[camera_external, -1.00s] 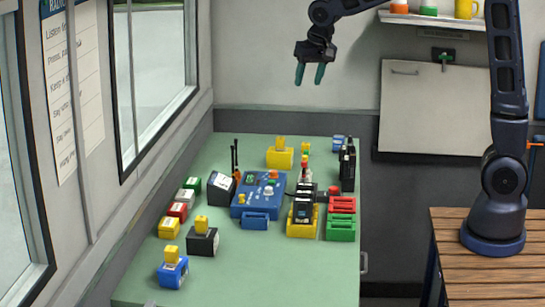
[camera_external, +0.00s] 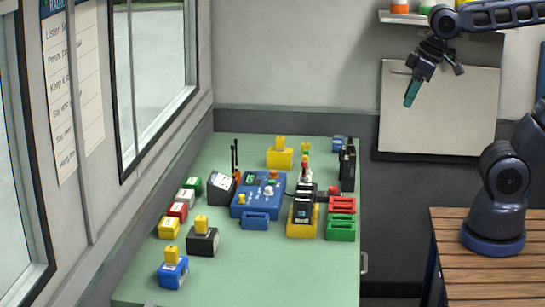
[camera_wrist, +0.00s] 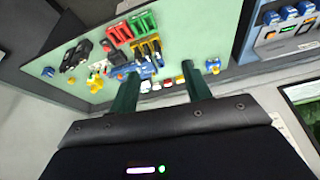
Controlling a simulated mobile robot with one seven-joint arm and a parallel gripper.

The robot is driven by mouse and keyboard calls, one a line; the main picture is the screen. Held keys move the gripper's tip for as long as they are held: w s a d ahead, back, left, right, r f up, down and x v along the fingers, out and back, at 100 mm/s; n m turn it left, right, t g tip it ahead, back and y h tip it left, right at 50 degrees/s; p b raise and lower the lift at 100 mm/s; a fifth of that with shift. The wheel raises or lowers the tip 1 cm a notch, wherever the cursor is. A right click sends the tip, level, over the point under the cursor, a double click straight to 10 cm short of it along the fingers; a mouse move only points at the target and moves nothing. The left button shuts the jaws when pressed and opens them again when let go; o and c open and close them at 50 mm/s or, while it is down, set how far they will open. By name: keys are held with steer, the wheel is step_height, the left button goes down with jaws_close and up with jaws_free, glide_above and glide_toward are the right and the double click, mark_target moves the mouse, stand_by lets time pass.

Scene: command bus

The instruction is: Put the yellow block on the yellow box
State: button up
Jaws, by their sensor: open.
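A large yellow box (camera_external: 280,159) stands at the back of the green table with a small yellow block (camera_external: 280,142) on top. A second yellow block (camera_external: 201,222) is on a black box (camera_external: 203,242), and a third (camera_external: 172,254) is on a blue box (camera_external: 173,274) at the front left. A smaller yellow box with a pale label (camera_external: 169,228) stands at the left. My gripper (camera_external: 411,98) is open and empty, high in the air right of the table. The wrist view shows its two fingers (camera_wrist: 172,72) apart with nothing between them.
A blue console (camera_external: 258,196) with knobs fills the table's middle. Right of it are a yellow holder with black devices (camera_external: 302,228) and red (camera_external: 342,205) and green (camera_external: 341,229) trays. The front right of the green table (camera_external: 290,275) is clear. A wooden table (camera_external: 490,280) stands at the right.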

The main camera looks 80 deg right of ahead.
steer(key=shift+n, duration=0.7)
steer(key=s, duration=0.1)
steer(key=s+a+f, duration=0.1)
steer(key=s, duration=0.1)
steer(key=shift+s+a+f, duration=0.25)
steer(key=shift+s+a, duration=0.1)
